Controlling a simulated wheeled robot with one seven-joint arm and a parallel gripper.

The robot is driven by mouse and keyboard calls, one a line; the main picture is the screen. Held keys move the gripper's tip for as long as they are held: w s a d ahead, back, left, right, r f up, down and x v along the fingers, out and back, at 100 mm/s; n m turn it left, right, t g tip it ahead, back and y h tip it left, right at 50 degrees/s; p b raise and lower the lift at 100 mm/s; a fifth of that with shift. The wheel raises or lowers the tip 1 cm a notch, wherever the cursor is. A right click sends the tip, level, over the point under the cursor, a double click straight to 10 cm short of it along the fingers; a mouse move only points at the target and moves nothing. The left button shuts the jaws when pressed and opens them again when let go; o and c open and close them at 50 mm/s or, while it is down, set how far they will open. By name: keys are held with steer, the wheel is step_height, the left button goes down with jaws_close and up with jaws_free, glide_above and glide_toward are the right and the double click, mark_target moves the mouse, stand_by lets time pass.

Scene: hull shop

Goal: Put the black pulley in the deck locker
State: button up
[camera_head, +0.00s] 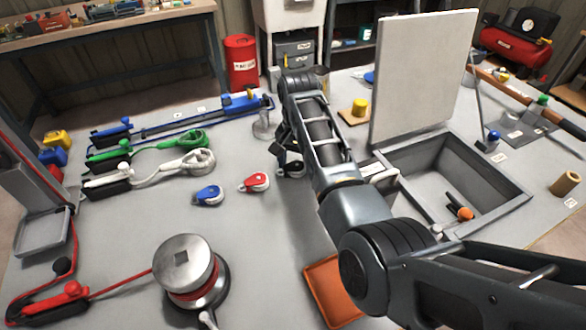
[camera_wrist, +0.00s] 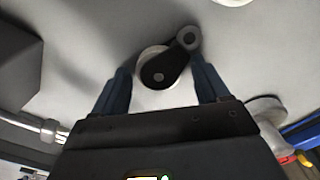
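The black pulley (camera_head: 291,169) lies on the grey deck, to the right of the red pulley, partly hidden by my arm in the head view. In the wrist view the black pulley (camera_wrist: 163,72) lies just ahead of my gripper (camera_wrist: 163,83), between the lines of its two fingers, with gaps showing on both sides. My gripper is open and holds nothing. The deck locker (camera_head: 471,165) is the grey open box at the right, with its pale lid (camera_head: 425,75) standing up at its back left. A dark tool with an orange end (camera_head: 465,213) lies inside it.
A red pulley (camera_head: 254,182) and a blue pulley (camera_head: 208,195) lie left of the black one. Green and white coiled ropes lie farther left. A metal winch (camera_head: 183,265) and an orange tray (camera_head: 333,290) are nearer. A yellow item (camera_head: 360,106) stands behind the arm.

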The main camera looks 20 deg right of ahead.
mark_target(297, 163)
steer(key=c, duration=1.1)
step_height(297, 163, up, 10)
steer(key=shift+r+b, duration=0.1)
steer(key=shift+b, duration=0.2)
